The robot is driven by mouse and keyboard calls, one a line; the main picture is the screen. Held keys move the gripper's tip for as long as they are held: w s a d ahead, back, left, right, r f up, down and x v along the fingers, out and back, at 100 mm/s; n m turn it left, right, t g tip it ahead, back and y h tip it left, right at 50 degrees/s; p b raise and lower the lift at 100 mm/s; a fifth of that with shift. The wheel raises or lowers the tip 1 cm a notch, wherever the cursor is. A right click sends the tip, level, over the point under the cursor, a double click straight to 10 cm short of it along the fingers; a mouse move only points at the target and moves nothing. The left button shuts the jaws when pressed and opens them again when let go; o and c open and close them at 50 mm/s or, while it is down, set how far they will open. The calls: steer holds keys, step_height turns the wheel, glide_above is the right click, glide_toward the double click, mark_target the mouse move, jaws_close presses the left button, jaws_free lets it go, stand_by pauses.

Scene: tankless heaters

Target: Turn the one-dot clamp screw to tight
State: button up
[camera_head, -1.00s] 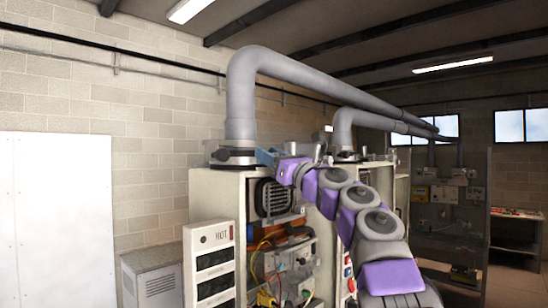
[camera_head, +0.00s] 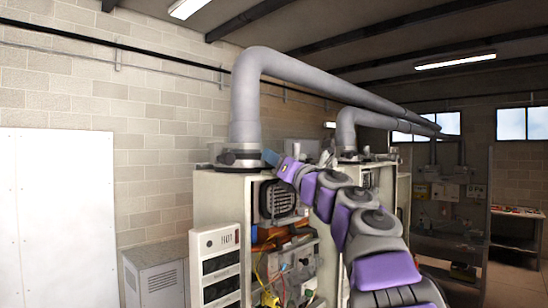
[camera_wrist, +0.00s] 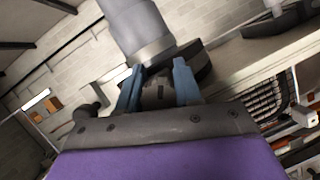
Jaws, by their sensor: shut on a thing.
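In the wrist view the blue fingers of my gripper (camera_wrist: 158,88) are shut on a grey clamp screw (camera_wrist: 158,92) with a dark slot in its face. The screw sits between the two fingers at the base of a grey flue pipe (camera_wrist: 137,28). A dark clamp collar (camera_wrist: 188,62) rings the pipe behind it. In the head view my gripper (camera_head: 271,158) is at the right side of the collar on top of the nearest heater cabinet (camera_head: 222,195). Any dots on the screw are too small to make out.
A second flue pipe (camera_head: 347,135) rises from another cabinet to the right. The nearest cabinet is open, with a fan grille (camera_head: 279,199) and coloured wires below my arm. A white panel (camera_head: 62,225) stands against the block wall at left.

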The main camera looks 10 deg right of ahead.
steer(key=shift+d+r, duration=0.1)
steer(key=shift+r, duration=0.05)
steer(key=o, duration=0.9)
steer(key=shift+s+d, duration=0.15)
steer(key=shift+s, duration=0.1)
steer(key=shift+o, duration=0.5)
steer(key=shift+d, duration=0.1)
steer(key=b+v, duration=0.5)
steer(key=v, duration=1.2)
steer(key=shift+f, duration=0.25)
steer(key=shift+w+d, duration=0.1)
steer(key=shift+d, duration=0.05)
